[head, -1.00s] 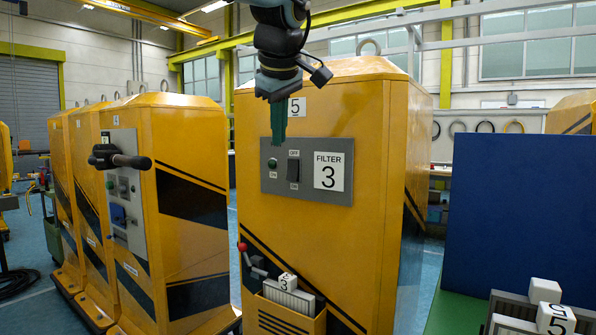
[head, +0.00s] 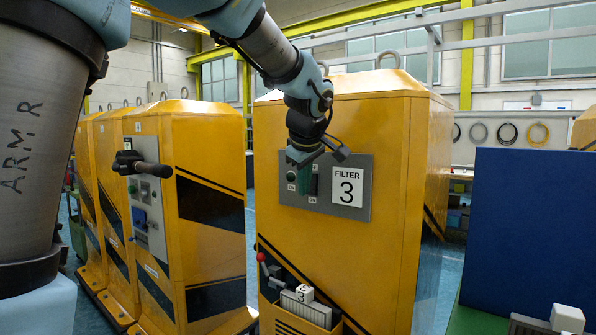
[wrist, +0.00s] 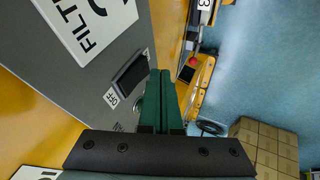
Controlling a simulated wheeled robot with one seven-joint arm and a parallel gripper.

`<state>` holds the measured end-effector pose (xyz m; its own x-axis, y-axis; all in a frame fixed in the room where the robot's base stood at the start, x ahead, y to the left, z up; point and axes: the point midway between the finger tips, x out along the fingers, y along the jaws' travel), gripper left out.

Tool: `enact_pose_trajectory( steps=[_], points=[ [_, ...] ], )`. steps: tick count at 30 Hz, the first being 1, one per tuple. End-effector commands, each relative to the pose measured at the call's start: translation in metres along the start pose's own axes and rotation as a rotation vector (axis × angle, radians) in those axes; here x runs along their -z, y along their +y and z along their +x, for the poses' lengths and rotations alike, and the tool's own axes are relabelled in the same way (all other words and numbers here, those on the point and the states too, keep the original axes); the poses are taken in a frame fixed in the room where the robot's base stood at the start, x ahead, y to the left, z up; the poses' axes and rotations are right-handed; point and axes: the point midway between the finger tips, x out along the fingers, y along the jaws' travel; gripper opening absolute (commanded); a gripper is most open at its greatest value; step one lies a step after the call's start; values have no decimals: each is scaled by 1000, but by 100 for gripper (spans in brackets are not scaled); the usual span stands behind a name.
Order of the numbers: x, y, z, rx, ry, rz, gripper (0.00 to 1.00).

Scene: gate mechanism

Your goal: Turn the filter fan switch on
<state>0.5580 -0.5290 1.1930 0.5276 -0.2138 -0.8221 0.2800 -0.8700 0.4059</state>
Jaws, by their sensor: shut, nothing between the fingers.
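The filter fan switch is a black rocker (head: 314,181) on the grey panel (head: 354,206) of the yellow cabinet, beside the "FILTER 3" label (head: 346,186). In the wrist view the rocker (wrist: 131,74) shows just left of the fingertips, with a small label by its end. My gripper (head: 304,190) has its green fingers together, empty, in front of the panel and partly over the rocker's left side. The fingertips also show in the wrist view (wrist: 160,75). Whether they touch the rocker I cannot tell.
A red-knobbed lever (head: 262,258) and a white cube marked 3 (head: 304,293) are lower on the cabinet. Another yellow cabinet with a black handle (head: 140,165) stands left. A blue board (head: 530,230) stands right. Cardboard boxes (wrist: 262,148) show in the wrist view.

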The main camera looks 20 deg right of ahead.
Motion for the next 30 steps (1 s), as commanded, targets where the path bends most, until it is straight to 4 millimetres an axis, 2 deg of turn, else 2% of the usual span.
enact_pose_trajectory(
  steps=[6,17,24,25,30],
  points=[
    [-1,9,6,0,0,0,0],
    [-1,9,7,-3,0,-1,0],
    [-5,9,17,-57,12,-23,0],
    [-2,12,11,-54,11,-21,0],
    [-1,12,10,-51,10,-21,0]
  ],
)
